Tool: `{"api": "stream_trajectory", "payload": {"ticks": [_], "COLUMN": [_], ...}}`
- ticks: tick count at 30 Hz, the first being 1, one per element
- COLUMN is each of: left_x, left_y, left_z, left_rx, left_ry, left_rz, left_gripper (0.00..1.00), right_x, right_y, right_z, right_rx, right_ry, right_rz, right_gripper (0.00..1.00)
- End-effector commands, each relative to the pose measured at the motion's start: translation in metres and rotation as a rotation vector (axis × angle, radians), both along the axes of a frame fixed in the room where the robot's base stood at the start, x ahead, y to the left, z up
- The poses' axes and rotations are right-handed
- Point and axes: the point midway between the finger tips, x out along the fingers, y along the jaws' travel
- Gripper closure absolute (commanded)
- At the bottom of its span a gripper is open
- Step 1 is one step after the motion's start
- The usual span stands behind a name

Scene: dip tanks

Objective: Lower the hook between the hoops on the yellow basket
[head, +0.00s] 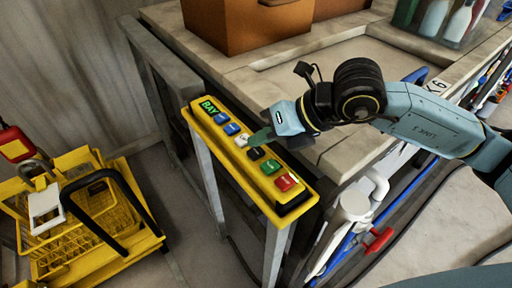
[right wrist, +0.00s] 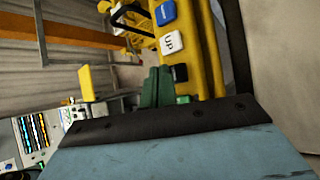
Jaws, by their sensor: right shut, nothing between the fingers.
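The yellow basket (head: 95,205) stands on the floor at the left in the head view, with black hoops (head: 100,185) over it. A red and yellow block (head: 14,144) shows above it at the left edge, with a pale plate (head: 45,208) lower down; I cannot make out the hook itself. My right gripper (head: 262,136) is shut and empty at the yellow button panel (head: 195,118). Its green fingertips (right wrist: 157,88) are beside the black button (right wrist: 180,72) and the white UP button (right wrist: 172,43); contact cannot be told. My left gripper is not in view.
The panel carries a green BAY display (head: 209,106) and blue, green and red buttons, on a grey frame. A stone-topped bench (head: 340,60) with a brown box (head: 245,25) stands behind it. Pipes run below the bench. Open floor lies between basket and panel.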

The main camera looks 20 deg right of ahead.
Motion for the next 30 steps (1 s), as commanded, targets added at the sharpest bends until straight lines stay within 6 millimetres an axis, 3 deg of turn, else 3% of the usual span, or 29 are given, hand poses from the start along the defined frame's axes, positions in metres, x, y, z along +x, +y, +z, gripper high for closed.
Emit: {"api": "stream_trajectory", "payload": {"ticks": [8, 24, 30], "left_x": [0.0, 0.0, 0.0], "left_y": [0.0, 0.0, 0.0], "left_z": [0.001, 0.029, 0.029], "left_rx": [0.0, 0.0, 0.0], "left_ry": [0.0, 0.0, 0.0], "left_rz": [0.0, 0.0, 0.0], "left_gripper": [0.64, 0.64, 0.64], "right_x": [0.0, 0.0, 0.0], "right_y": [0.0, 0.0, 0.0], "right_z": [0.001, 0.05, 0.05], "right_rx": [0.0, 0.001, 0.0], "right_ry": [-0.001, -0.002, -0.001], "right_rz": [-0.001, 0.0, -0.001], "right_gripper": [1.0, 1.0, 1.0]}}
